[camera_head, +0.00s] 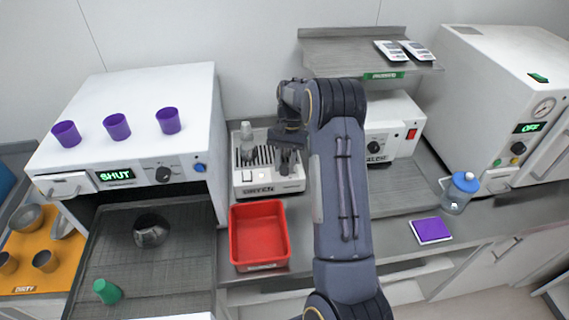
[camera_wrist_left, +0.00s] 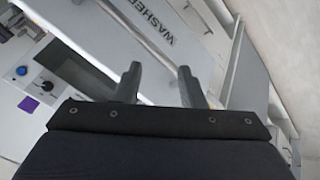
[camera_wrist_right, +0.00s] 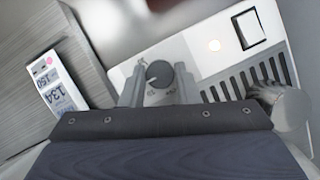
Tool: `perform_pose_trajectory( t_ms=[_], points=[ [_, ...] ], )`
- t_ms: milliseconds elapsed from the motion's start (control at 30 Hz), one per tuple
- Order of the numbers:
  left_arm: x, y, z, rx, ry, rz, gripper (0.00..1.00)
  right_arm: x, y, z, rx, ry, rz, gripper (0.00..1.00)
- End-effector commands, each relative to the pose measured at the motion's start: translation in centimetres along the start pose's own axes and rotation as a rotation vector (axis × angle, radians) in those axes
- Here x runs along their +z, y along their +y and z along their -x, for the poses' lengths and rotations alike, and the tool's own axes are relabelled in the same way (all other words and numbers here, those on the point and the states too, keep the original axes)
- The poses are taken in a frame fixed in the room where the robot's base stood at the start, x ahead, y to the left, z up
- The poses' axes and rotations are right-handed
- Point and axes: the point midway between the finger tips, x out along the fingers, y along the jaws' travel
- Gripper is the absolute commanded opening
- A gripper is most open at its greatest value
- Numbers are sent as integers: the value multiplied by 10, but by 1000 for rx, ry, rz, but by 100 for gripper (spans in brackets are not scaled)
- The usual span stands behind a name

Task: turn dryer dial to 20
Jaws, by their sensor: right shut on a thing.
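The dryer (camera_head: 262,176) is a low white unit with a slotted dark top, standing against the wall behind the red tray. My right gripper (camera_head: 287,163) reaches down onto its right end. In the right wrist view the dark round dial (camera_wrist_right: 159,74) sits on the white panel between the two fingertips (camera_wrist_right: 158,88), which are shut on it. Small numerals show below the dial, but the setting is too small to read surely. My left gripper (camera_wrist_left: 160,82) has its fingers apart and empty, near the panel lettered WASHER (camera_wrist_left: 160,24); it is outside the head view.
A red tray (camera_head: 232,236) stands in front of the dryer. A clear bottle (camera_head: 247,142) stands on the dryer's left part. The white washer (camera_head: 135,85) bears purple cups. A white unit with a red switch (camera_head: 399,112) stands to the right, beside my arm.

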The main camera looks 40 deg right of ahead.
Motion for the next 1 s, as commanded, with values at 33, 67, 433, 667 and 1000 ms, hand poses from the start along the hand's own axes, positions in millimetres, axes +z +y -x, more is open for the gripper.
perform_pose_trajectory(
  t_ms=[33,67,433,667,1000],
  points=[
    [0,0,0,0,0,0,36,-1,0,1,-14,4,-28,5],
    [0,0,-1,0,0,0,36,-1,0,1,-20,4,-43,5],
    [1,-1,-2,0,0,0,36,0,1,1,-65,5,-152,5],
    [1,-1,-2,0,0,0,36,0,1,1,-70,4,-164,5],
    [1,-1,-2,0,0,0,36,0,1,1,-69,4,-162,41]
  ],
)
